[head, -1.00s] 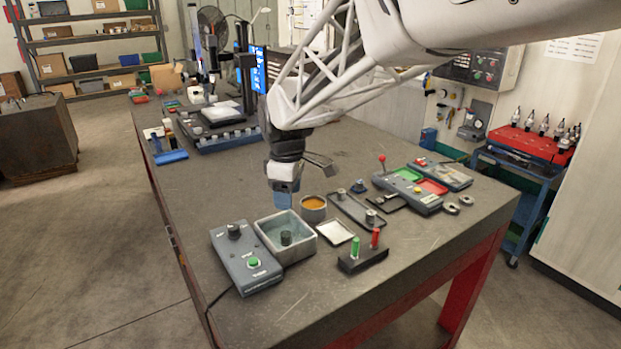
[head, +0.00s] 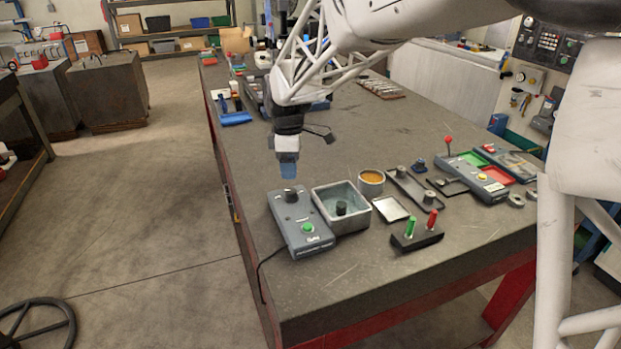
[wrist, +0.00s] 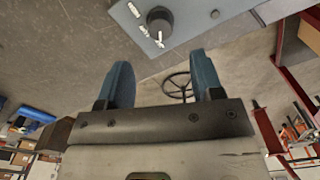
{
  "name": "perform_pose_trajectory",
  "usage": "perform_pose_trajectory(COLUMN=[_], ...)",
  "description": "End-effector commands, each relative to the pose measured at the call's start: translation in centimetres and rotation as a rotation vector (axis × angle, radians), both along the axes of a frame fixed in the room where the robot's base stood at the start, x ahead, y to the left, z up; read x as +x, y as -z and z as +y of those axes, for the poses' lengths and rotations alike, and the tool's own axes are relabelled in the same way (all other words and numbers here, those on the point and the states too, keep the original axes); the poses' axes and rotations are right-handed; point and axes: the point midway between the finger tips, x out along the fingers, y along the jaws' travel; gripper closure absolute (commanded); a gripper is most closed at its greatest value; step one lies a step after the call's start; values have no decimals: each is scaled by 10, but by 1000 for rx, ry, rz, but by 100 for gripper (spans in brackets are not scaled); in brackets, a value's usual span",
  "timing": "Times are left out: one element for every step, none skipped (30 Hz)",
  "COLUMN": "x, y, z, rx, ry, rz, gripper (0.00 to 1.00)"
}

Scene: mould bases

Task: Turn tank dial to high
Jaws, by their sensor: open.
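The tank control box (head: 304,222) is grey, with a black dial (head: 290,196) at its far end and a green button (head: 308,228) nearer the front. It stands left of the square tank (head: 356,203), which has a dark round post inside. My gripper (head: 288,172), with blue fingers, points down just above the dial and is apart from it in the head view. In the wrist view the open, empty fingers (wrist: 162,82) stand apart, and the dial (wrist: 160,20) shows beyond them with a white mark and labels. The labels are too small to read.
Right of the tank are a cup of orange stuff (head: 371,180), a white tray (head: 390,209), and a black stand (head: 418,238) with green and red pegs. A lever box (head: 474,178) stands further right. The table front is clear.

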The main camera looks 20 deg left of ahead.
Motion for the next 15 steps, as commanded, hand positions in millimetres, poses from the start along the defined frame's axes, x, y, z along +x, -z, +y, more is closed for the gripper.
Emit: perform_pose_trajectory(x=[0,0,0,0,0,0,0,0,0,0,0,0,0,0,0], y=[1,1,3,4,5,8,10,12,16,19,22,26,30,33,38], z=[0,0,0,0,0,0,0,0,0,0,0,-1,-1,-1,0], rx=[0,0,0,0,0,-2,-2,-2,-2,-2,-2,-2,-2,-2,-1], ry=[0,0,0,0,1,1,1,1,1,1,1,1,1,1,1], rz=[0,0,1,1,1,1,1,1,1,1,1,1,2,1,1], gripper=[40,40,40,40,40,40,40,40,40,40,40,40,40,40,40])
